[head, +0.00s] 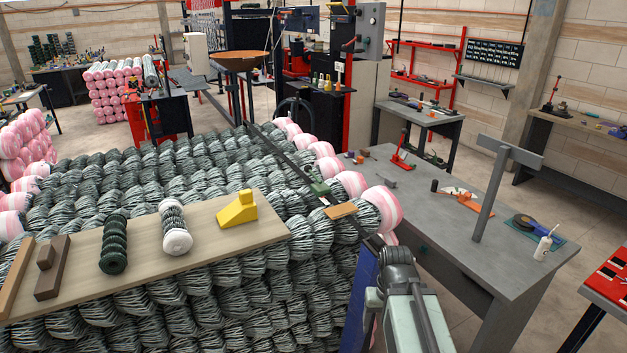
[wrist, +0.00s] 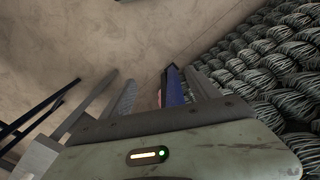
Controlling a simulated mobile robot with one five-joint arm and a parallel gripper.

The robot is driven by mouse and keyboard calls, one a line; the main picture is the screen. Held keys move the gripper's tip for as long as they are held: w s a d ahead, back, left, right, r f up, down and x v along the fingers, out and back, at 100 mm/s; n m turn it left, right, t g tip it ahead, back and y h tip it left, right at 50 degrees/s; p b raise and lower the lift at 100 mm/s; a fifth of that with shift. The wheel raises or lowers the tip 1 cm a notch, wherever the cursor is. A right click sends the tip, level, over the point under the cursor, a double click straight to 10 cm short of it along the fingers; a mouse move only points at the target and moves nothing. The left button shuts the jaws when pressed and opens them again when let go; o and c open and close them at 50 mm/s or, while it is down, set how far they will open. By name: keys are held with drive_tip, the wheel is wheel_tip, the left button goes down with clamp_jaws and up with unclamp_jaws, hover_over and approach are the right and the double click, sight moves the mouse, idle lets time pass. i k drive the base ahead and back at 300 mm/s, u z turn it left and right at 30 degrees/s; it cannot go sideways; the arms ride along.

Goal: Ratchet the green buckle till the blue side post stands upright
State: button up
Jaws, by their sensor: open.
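The green buckle (head: 318,188) sits on a dark strap (head: 290,160) that runs across the top of the stacked wire coils at their right side. The blue side post (head: 361,300) stands at the right front corner of the stack, partly hidden by my arm; its exact tilt is hard to judge. The post also shows in the wrist view (wrist: 174,88), seen between my fingers, but I cannot tell how far beyond them. My gripper (wrist: 162,90) is open, with its fingers apart. In the head view the fingertips are hidden behind my arm, low and well in front of the buckle.
A board (head: 190,243) on the coils (head: 180,310) carries a yellow wedge (head: 238,210), two small coils and brown blocks. A small tan pad (head: 341,210) lies by the strap. A grey workbench (head: 450,220) with a T-shaped post (head: 492,190) stands close on the right.

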sight(308, 167)
drive_tip(key=u, duration=3.45)
drive_tip(key=k, duration=1.05)
drive_tip(key=z, duration=1.9)
drive_tip(key=i, duration=1)
